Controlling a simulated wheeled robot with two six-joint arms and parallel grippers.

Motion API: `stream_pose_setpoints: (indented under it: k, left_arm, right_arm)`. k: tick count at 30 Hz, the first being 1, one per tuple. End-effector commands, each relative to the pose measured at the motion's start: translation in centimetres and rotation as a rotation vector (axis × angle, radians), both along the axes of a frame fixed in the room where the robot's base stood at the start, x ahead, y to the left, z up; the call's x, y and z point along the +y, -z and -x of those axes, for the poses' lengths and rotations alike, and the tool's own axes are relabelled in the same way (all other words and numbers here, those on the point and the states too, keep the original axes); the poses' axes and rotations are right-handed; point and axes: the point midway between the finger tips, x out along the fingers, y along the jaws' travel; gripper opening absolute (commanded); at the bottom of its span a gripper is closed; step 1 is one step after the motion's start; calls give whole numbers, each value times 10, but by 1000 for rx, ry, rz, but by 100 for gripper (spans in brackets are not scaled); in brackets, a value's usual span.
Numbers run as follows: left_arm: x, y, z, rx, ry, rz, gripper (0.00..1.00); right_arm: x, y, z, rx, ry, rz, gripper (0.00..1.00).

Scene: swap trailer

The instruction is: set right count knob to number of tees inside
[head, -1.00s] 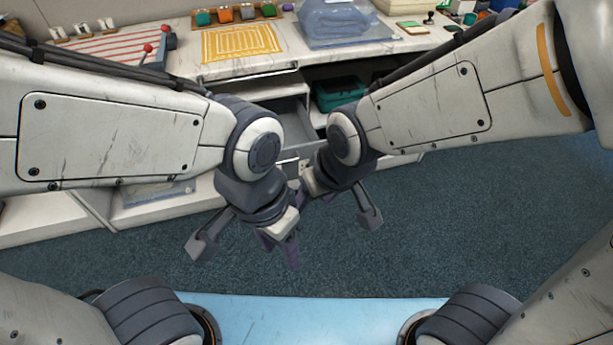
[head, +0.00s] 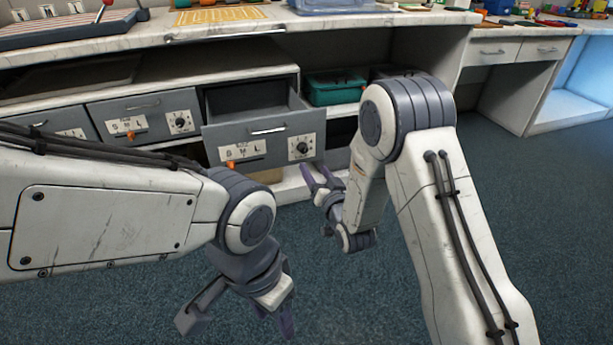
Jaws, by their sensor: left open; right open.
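A grey drawer (head: 262,140) under the counter is pulled partly open. Its front has a black round count knob (head: 302,148) on a white dial plate at the right, and an orange slider (head: 231,165) under an S M L label. The drawer's floor is mostly hidden, and I see no tees. My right gripper (head: 317,170) is open, with fingers just below the knob in the picture, apparently apart from it. My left gripper (head: 238,322) is open and empty, low above the carpet. The shut drawer (head: 147,118) to the left has its own knob (head: 180,121).
A teal box (head: 335,90) sits on the shelf right of the open drawer. The white countertop (head: 330,20) overhangs the drawers and carries a striped board (head: 60,28) and a yellow mat (head: 220,15). The blue carpet (head: 400,290) in front is clear.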

Motion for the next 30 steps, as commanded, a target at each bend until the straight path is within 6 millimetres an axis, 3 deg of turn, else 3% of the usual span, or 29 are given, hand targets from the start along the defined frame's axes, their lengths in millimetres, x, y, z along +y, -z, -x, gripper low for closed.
stream_pose_setpoints:
  k: [1, 3, 8, 21, 30]
  left_arm:
    - [0, 13, 0, -1, 0, 1, 50]
    - [0, 17, 0, -1, 0, 1, 50]
    - [0, 21, 0, -1, 0, 1, 50]
    - [0, 47, 0, -1, 0, 1, 50]
    - [0, 51, 0, 0, 0, 0, 50]
  right_arm:
    - [-3, 15, -1, -19, 5, -13, 66]
    - [-6, 17, -2, -41, 9, -27, 66]
    - [-5, 17, -12, -61, 10, -38, 66]
    - [19, 18, -84, -59, 10, -37, 66]
    - [25, 16, -102, -56, 10, -36, 66]
